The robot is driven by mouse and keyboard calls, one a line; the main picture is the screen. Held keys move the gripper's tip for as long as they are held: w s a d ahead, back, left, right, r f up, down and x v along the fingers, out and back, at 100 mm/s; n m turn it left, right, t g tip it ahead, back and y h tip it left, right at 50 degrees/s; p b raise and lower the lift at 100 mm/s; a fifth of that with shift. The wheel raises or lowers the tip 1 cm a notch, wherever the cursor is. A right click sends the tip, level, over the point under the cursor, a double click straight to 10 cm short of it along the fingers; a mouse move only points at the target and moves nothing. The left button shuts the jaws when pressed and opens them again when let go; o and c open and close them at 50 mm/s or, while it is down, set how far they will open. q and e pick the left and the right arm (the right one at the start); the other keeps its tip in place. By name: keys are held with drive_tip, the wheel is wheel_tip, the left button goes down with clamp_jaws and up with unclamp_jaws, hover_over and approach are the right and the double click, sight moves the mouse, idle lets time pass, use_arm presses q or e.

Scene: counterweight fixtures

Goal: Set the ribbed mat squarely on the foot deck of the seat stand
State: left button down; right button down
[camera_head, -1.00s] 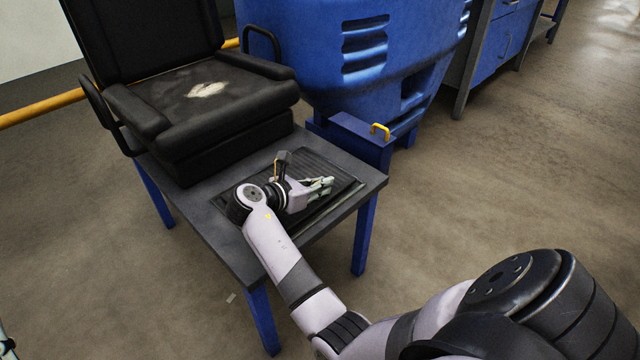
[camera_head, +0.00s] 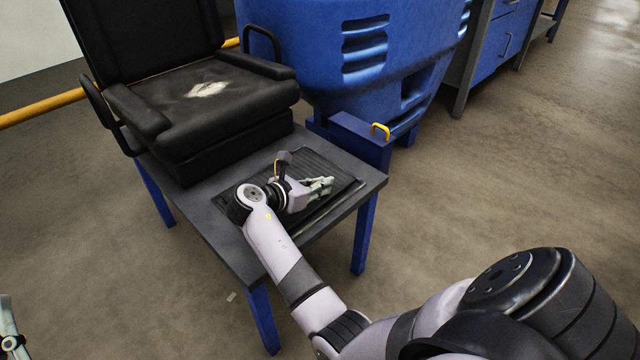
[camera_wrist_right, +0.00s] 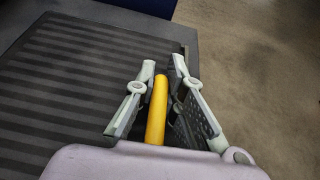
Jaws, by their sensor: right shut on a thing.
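The ribbed mat (camera_head: 322,164), dark with parallel ribs, lies over the front part of the grey foot deck (camera_head: 228,243) of the seat stand. Its edges run roughly along the deck's edges; I cannot tell whether it rests fully flat. It also fills the left of the right wrist view (camera_wrist_right: 70,85). My right gripper (camera_head: 325,186) is low over the mat's right part, its fingers closed around a yellow bar (camera_wrist_right: 157,108) at the mat's right side. My arm hides the mat's near part. My left gripper (camera_head: 8,330) shows only partly at the left edge, away from the stand.
The black seat (camera_head: 205,95) stands on the deck behind the mat. A blue block with a yellow handle (camera_head: 380,130) stands close to the deck's far right side, before a large blue housing (camera_head: 350,50). Open floor (camera_head: 480,190) lies to the right.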

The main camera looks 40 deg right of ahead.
use_arm(q)
drive_tip(key=shift+w+f+g, duration=0.3)
drive_tip(key=shift+w+f, duration=0.05)
drive_tip(key=shift+f, duration=0.1)
idle(0.7)
drive_tip(key=shift+w+f, duration=0.1)
drive_tip(key=shift+f, duration=0.1)
drive_tip(key=shift+w+f+g+p, duration=0.2)
drive_tip(key=shift+f+g+p, duration=0.1)
drive_tip(key=shift+f+g, duration=0.15)
drive_tip(key=shift+w+f+g+y, duration=0.25)
drive_tip(key=shift+f+g+y, duration=0.25)
drive_tip(key=shift+f, duration=0.25)
drive_tip(key=shift+w+f, duration=0.1)
drive_tip(key=shift+f, duration=0.15)
drive_tip(key=shift+w+a+f+g+p, duration=0.1)
drive_tip(key=shift+w+f+g+p, duration=0.1)
drive_tip(key=shift+f+g+p, duration=0.25)
idle(0.3)
drive_tip(key=shift+w+a+f+g+y+p, duration=0.1)
drive_tip(key=shift+f+g+y+p, duration=0.15)
drive_tip(key=shift+f+g, duration=0.55)
drive_tip(key=shift+w+a+f+g+y+p, duration=0.1)
drive_tip(key=shift+f+g+y, duration=0.25)
drive_tip(key=shift+f, duration=0.7)
use_arm(e)
drive_tip(key=shift+f, duration=0.4)
idle(1.6)
